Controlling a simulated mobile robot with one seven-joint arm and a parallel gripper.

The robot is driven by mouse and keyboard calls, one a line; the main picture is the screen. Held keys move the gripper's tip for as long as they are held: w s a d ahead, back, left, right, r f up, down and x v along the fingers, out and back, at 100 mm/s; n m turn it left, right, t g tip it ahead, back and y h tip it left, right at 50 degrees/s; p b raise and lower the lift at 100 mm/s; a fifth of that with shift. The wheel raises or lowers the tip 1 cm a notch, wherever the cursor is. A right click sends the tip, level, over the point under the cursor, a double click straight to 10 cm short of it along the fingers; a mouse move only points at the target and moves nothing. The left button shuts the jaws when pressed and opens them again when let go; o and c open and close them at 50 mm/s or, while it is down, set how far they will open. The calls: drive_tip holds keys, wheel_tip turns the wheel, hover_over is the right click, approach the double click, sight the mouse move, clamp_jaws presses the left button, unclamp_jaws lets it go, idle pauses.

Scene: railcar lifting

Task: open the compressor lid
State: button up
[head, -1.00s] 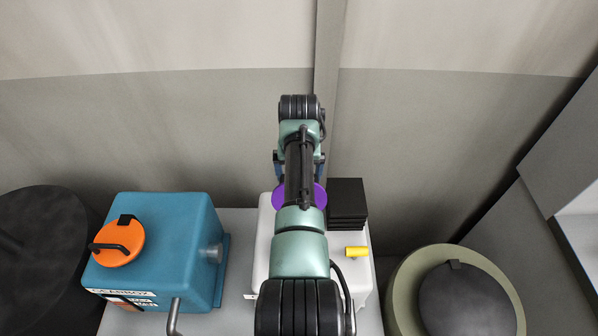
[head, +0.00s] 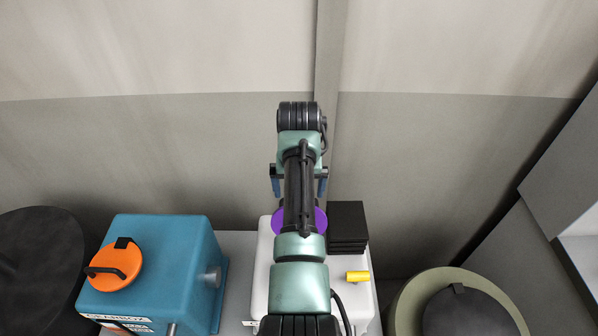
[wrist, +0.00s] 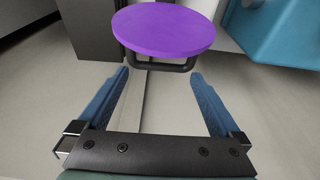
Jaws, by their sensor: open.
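The purple round lid (head: 315,219) is on the white compressor box (head: 262,268) in the head view, partly hidden behind my arm. In the wrist view, the purple disc (wrist: 165,27) is near the top, with a dark bar handle (wrist: 178,67) below its lower edge. My gripper (wrist: 160,72) is open and empty, its blue fingers spread wide. The handle appears between the finger tips or just beyond them. I cannot tell the exact gap. In the head view, my gripper (head: 299,195) is at the far side of the lid. I cannot tell how far the lid is tilted.
A blue gearbox (head: 160,255) with an orange handled lid (head: 115,267) stands to the left. A black stack (head: 347,225) and a yellow knob (head: 358,277) are right of the purple lid. An olive drum (head: 405,305) stands further right. A wall rises behind.

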drive_tip(key=b+v, duration=0.1)
drive_tip(key=v, duration=0.7)
drive_tip(key=shift+r+b, duration=0.35)
